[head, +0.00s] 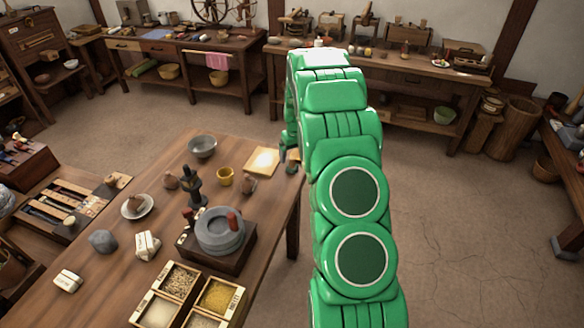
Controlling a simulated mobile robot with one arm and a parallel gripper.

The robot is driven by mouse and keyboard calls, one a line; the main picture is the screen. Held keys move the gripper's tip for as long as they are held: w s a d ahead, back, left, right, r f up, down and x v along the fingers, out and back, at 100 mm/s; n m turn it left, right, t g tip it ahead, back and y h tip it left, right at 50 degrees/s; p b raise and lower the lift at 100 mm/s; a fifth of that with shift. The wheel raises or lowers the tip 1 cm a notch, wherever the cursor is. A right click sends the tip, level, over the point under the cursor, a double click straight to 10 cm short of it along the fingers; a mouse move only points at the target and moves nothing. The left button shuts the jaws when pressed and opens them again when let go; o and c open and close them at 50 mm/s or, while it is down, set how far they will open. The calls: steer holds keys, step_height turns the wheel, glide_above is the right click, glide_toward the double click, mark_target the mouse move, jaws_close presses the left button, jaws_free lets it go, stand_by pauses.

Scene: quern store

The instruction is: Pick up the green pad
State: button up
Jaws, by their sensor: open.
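No green pad can be clearly made out on the near table. A small green item (143,67) lies on the lower shelf of the back left bench; it is too small to tell what it is. My green arm reaches forward through the middle of the view and bends down at its far end. My gripper (291,158) is open, low near the table's far right corner, just right of a pale yellow square board (262,161). My arm hides part of the gripper and whatever is behind it.
Benches line the back wall. Open floor (455,215) lies to the right.

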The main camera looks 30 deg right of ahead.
mark_target(292, 163)
steer(key=shift+w+a+f, duration=0.1)
steer(key=shift+w+f, duration=0.15)
steer(key=shift+f, duration=0.8)
steer(key=shift+w+f, duration=0.25)
steer(key=shift+f, duration=0.75)
steer(key=shift+w+a+f, duration=0.1)
steer(key=shift+w+f, duration=0.15)
steer(key=shift+f, duration=0.8)
steer(key=c, duration=0.9)
